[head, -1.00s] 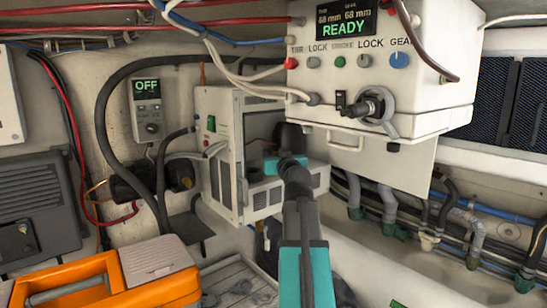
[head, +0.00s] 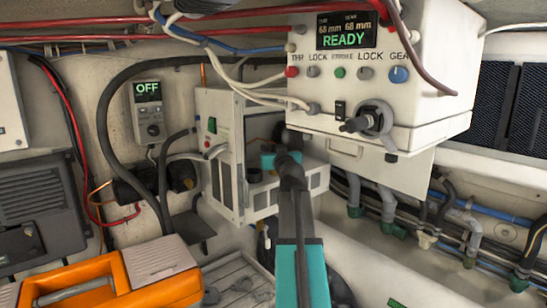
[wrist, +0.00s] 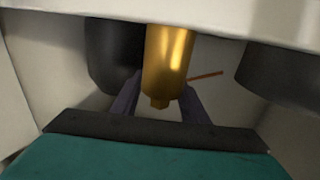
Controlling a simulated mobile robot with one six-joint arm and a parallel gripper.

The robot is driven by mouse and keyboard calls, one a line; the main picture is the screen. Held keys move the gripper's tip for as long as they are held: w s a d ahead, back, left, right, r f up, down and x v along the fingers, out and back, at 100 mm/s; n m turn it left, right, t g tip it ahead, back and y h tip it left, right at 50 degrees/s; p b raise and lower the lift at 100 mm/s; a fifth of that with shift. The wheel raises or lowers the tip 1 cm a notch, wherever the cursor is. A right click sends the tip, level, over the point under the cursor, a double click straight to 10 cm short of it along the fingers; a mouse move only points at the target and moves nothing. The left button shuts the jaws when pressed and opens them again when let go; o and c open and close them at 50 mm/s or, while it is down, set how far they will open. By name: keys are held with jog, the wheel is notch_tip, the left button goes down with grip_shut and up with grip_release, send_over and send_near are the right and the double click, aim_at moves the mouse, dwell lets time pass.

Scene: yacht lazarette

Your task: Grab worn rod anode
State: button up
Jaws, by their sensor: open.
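In the wrist view a brass-coloured cylinder (wrist: 169,55) with a small hex-like lower end hangs down from beneath a pale edge. I cannot tell for sure whether it is the worn rod anode or its holder. My gripper (wrist: 158,90) is open, with one dark finger on each side of the cylinder's lower end. I cannot tell whether either finger touches it. The cylinder's top is hidden by the pale edge. In the head view my arm's teal end reaches into the opening of a white vented housing (head: 230,165). The fingers and the cylinder are hidden there.
Dark rounded bodies flank the cylinder on the left (wrist: 112,50) and right (wrist: 275,80). A thin orange-brown rod (wrist: 206,76) lies just right of it. A white control box (head: 440,95) overhangs the arm. An orange toolbox (head: 150,280) stands front left.

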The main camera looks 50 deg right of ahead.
grip_shut()
jog(key=shift+r, duration=0.2)
dwell(0.4)
jog(key=s+a+r+b, duration=0.4)
jog(key=s+a+b, duration=0.3)
jog(key=s+a, duration=0.4)
jog(key=shift+s+a+r, duration=0.15)
jog(key=shift+r, duration=0.15)
dwell(0.6)
dwell(0.5)
